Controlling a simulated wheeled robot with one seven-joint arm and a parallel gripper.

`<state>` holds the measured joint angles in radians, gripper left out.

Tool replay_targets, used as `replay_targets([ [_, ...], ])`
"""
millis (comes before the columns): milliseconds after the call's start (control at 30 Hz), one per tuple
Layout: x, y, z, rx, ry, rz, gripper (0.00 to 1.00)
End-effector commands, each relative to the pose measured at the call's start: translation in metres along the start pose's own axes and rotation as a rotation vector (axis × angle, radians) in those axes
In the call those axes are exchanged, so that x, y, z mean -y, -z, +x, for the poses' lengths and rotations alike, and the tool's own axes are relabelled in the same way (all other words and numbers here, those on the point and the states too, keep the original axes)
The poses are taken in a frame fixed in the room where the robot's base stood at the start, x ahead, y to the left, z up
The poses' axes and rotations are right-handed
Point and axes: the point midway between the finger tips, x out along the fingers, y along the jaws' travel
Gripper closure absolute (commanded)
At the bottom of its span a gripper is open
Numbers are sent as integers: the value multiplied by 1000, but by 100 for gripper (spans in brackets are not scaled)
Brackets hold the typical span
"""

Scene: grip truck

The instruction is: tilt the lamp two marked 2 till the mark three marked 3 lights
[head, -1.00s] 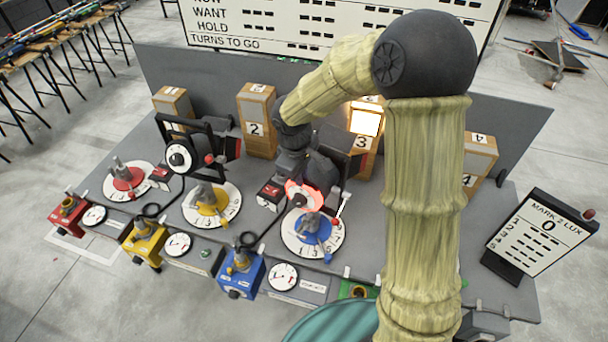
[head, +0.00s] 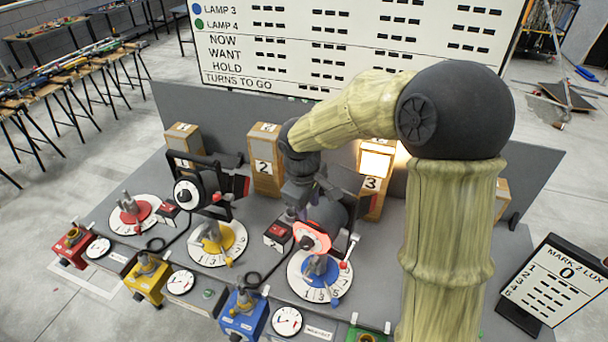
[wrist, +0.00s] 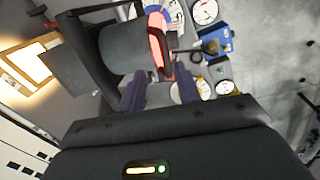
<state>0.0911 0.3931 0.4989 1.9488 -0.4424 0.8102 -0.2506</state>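The right-hand lamp (head: 325,215) is a dark drum with a red-rimmed round dial on its near face; I cannot read a lamp number on it. It also shows in the wrist view (wrist: 128,48), just beyond my fingers. My gripper (wrist: 159,92) has two purple fingers set apart, with the lamp's lower red edge in line with the gap; I see no clear grip. In the head view, the wrist and lamp partly hide the fingers. Mark three is the wooden box (head: 372,184) labelled 3 behind the lamp, and its panel (head: 376,161) glows warm white.
Mark two (head: 264,168) stands unlit left of mark three. Another lamp (head: 187,190) in a black frame stands left. Red, yellow and blue (head: 319,268) pointer dials line the bench, with coloured boxes in front. The lux board (head: 550,280) reads MARK 2 LUX 0.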

Motion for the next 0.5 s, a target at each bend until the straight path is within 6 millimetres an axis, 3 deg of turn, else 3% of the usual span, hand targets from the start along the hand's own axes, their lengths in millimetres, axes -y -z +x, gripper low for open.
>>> replay_targets([
  [500,5,2,-104,-6,-4,-8,67],
])
